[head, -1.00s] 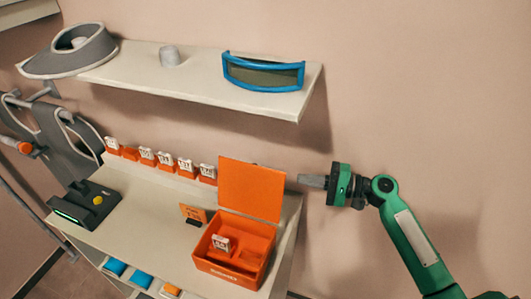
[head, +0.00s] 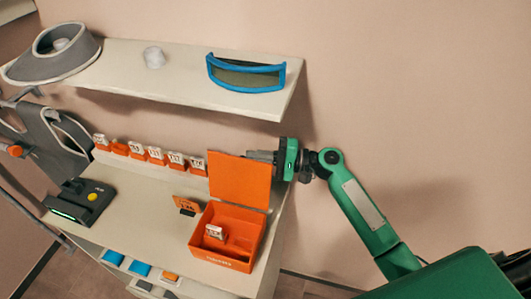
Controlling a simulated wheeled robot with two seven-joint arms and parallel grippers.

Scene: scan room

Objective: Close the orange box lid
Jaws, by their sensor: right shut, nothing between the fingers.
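The orange box (head: 226,262) stands on the right end of the counter. Its orange lid (head: 239,180) is open and stands upright at the back edge. A small white-labelled item (head: 215,232) sits inside the box. My right gripper (head: 258,156) comes in from the right, at the upper right of the lid. Its fingers are shut and empty, and their tips are partly hidden behind the lid's top right corner. I cannot tell whether they touch the lid. My left gripper is not in view.
A shelf (head: 180,88) with a blue-framed visor (head: 246,73) hangs above the gripper. Several orange holders with white tags (head: 155,153) line the counter's back. A small orange sign (head: 187,203) stands left of the box. A black device (head: 78,201) is further left.

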